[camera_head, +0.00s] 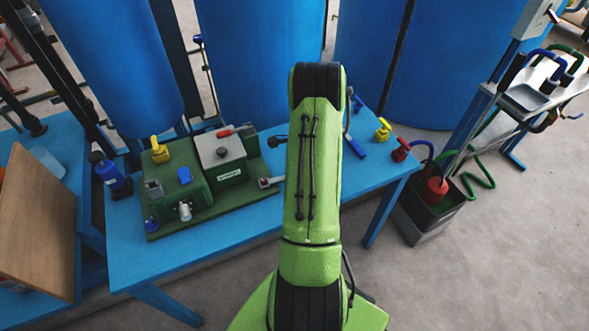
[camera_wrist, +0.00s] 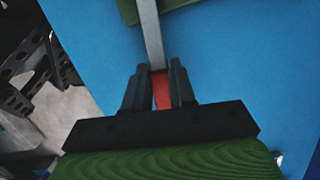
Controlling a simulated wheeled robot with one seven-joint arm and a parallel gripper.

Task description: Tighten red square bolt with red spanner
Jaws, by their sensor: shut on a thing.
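In the wrist view my gripper (camera_wrist: 160,84) is shut on the red handle of the red spanner (camera_wrist: 162,93). The spanner's grey shaft (camera_wrist: 152,38) runs forward from the fingers over the green baseplate's edge (camera_wrist: 128,10), and its far end is out of frame. In the head view my green arm hides the gripper and the red handle. A grey metal piece (camera_head: 268,182), perhaps the spanner's head, shows at the baseplate's right side. I cannot make out the red square bolt in either view.
The blue table (camera_head: 125,236) carries the green baseplate (camera_head: 160,236) with a green-and-white box (camera_head: 220,158). A yellow part (camera_head: 159,149) and a blue bottle (camera_head: 107,172) stand left. Blue, yellow and red tools lie right of my arm. Large blue tanks (camera_head: 258,60) stand behind.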

